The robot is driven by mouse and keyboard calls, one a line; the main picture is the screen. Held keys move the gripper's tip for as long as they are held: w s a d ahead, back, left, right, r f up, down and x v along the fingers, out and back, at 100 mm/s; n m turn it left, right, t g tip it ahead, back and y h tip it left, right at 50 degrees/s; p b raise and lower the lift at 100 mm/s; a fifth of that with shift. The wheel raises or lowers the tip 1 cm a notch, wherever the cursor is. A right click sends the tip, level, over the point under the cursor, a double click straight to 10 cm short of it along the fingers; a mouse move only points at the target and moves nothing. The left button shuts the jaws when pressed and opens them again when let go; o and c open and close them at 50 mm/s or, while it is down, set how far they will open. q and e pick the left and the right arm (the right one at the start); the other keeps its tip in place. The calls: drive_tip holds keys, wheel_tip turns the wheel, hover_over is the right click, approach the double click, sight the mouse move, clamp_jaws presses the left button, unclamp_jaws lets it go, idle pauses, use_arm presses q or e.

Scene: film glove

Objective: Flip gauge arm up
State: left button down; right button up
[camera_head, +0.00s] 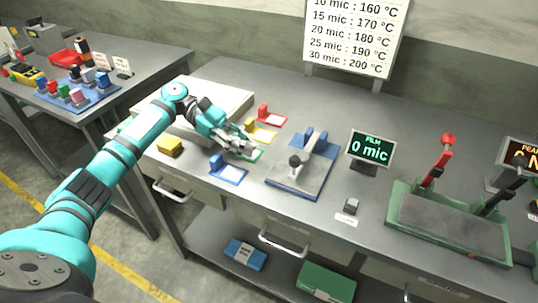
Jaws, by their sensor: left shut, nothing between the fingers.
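The film gauge (290,183) stands on the bench at the middle. It has a grey base plate, blue uprights at the back and an arm with a dark knob (295,160) at its front end. The arm looks low over the plate. A display (370,150) to its right reads "FILM 0 mic". My left gripper (250,150) is shut and empty, left of the gauge and apart from it. It is over a green-edged pad (256,157) and hides much of it. My right gripper is not in view.
A green sealer (445,225) with a red-handled lever stands right. A small grey block (351,206) lies near the front edge.

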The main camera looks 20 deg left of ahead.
use_arm(q)
drive_tip(key=p, duration=0.1)
hover_over(280, 176)
drive_tip(key=a, duration=0.3)
drive_tip(key=shift+a+f, duration=0.15)
drive_tip(key=shift+f, duration=0.75)
drive_tip(key=shift+p+x, duration=0.3)
drive_tip(key=shift+x, duration=0.95)
drive_tip(key=shift+d+f, duration=0.25)
drive_tip(key=shift+d, duration=0.2)
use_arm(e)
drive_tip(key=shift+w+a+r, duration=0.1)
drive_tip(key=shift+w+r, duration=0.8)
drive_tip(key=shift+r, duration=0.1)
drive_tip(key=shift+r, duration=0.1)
